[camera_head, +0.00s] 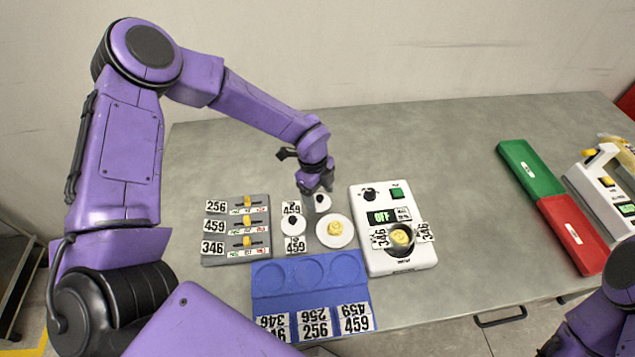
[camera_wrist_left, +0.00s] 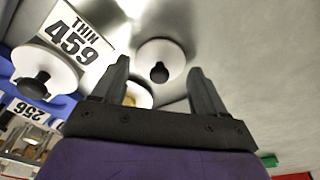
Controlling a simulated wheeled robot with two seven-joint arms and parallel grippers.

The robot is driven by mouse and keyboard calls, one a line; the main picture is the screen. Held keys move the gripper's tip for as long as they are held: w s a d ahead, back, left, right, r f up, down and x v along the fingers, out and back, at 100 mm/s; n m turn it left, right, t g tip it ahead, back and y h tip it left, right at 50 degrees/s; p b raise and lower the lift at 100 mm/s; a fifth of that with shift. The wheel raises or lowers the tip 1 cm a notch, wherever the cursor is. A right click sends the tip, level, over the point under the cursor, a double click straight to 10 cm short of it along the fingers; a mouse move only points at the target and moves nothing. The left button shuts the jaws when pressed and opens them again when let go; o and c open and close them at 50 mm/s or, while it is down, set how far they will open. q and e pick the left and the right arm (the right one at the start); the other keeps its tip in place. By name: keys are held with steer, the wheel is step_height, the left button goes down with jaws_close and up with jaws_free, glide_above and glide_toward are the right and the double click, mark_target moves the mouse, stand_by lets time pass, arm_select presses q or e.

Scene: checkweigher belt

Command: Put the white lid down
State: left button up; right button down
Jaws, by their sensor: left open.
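A white round lid with a black knob (camera_head: 322,202) rests on the grey table just below my left gripper (camera_head: 317,185). In the left wrist view this lid (camera_wrist_left: 151,52) shows between and beyond the two spread fingertips (camera_wrist_left: 158,68), and its knob is not gripped. My left gripper is open and empty. A second white lid with a black knob (camera_head: 286,230) lies to the left, between two 459 tags; it also shows in the left wrist view (camera_wrist_left: 62,72). My right gripper is out of view; only part of that arm shows.
A white dish with a yellow piece (camera_head: 335,230) sits in front of the lid. The white weighing unit (camera_head: 410,262) stands right of it, a blue three-well tray (camera_head: 268,283) in front, a grey slider panel (camera_head: 262,258) left. Table behind is clear.

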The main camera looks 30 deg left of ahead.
arm_select(q)
step_height(320, 180, up, 11)
steer(key=a+b, duration=0.1)
steer(key=shift+w+a+r+b, duration=0.15)
steer(key=shift+a+r+b, duration=0.05)
steer(key=shift+a+b, duration=0.2)
steer(key=shift+f, duration=0.1)
